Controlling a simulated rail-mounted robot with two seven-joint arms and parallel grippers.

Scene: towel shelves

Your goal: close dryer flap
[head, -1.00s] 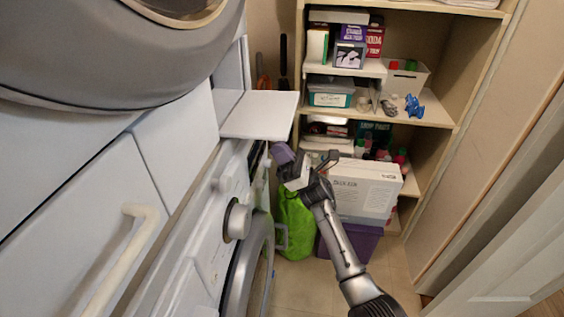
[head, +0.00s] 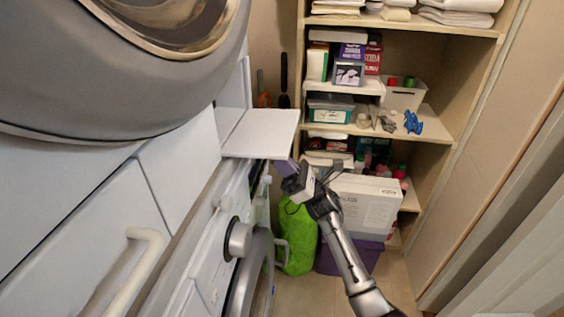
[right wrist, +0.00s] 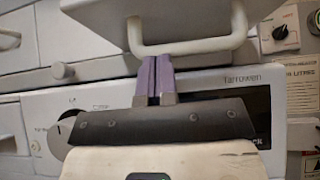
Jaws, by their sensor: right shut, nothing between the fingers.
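The dryer flap (head: 262,133) is a flat white panel that stands open, sticking out from the front of the white machine in the head view. In the right wrist view a white panel (right wrist: 190,16) with a white bar handle (right wrist: 190,47) shows at the top, which looks like the flap. My right gripper (head: 285,167) is shut and empty, its purple fingers just under the flap's outer edge. In the right wrist view the fingertips (right wrist: 154,60) are right at the handle; I cannot tell whether they touch. My left gripper is not in view.
The washer's control panel with a round knob (head: 238,239) lies below the flap. Wooden shelves (head: 470,60) with boxes and towels stand at the back right. A white box (head: 366,205) and a green bag (head: 297,240) are behind my right arm.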

